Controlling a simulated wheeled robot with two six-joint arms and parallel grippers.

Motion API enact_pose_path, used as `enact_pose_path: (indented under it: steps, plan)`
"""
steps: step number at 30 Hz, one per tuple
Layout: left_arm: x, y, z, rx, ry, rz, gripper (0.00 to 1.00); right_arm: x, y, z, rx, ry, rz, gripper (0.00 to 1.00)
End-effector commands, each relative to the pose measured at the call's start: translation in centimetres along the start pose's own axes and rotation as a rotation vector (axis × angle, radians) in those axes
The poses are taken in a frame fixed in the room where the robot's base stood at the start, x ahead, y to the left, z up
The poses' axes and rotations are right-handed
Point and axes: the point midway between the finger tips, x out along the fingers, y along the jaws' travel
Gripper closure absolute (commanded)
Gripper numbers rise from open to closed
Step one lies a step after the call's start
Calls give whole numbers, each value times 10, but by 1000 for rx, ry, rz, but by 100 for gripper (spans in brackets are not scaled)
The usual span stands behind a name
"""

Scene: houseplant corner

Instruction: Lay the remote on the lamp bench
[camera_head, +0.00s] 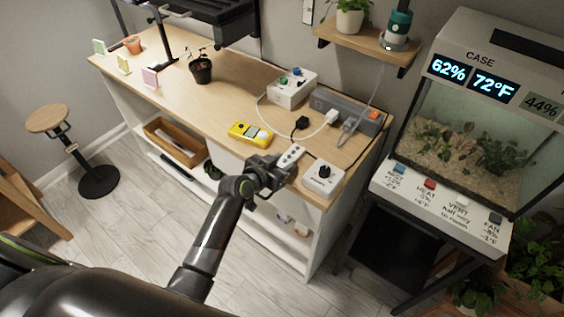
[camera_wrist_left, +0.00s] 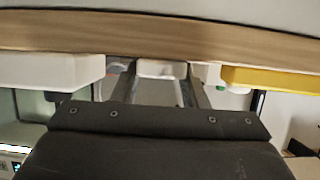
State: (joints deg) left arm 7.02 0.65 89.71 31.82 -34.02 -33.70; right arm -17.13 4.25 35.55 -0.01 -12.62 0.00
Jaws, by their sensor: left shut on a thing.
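The remote (camera_head: 292,155) is a slim white bar with dark buttons, at the front edge of the light-wood lamp bench (camera_head: 225,108). My left gripper (camera_head: 284,163) is shut on its near end, and the far end points over the benchtop. In the left wrist view, the pale end of the remote (camera_wrist_left: 160,69) shows between the two fingers, with the wooden bench edge (camera_wrist_left: 160,38) across the top. I cannot tell whether the remote touches the bench surface. My right gripper is not in view.
A yellow meter (camera_head: 250,133) lies left of the remote and a white dial box (camera_head: 323,178) stands close on its right. A white switch box (camera_head: 292,89), cables and a grey power unit (camera_head: 345,111) stand behind. Bare wood lies around the potted seedling (camera_head: 201,69).

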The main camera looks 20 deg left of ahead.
Motion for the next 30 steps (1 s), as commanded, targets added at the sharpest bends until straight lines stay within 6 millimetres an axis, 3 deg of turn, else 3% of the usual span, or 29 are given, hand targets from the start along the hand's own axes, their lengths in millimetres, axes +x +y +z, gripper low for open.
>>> enact_pose_path:
  steps: [8,9,14,25,30]
  plan:
    - [2,0,3,0,1,0,84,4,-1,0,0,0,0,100]
    - [1,0,2,0,1,0,58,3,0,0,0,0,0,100]
    - [1,0,2,0,1,0,39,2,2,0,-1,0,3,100]
    - [-1,0,-3,1,1,0,39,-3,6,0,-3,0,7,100]
    - [-20,0,0,1,1,-1,39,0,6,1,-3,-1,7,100]
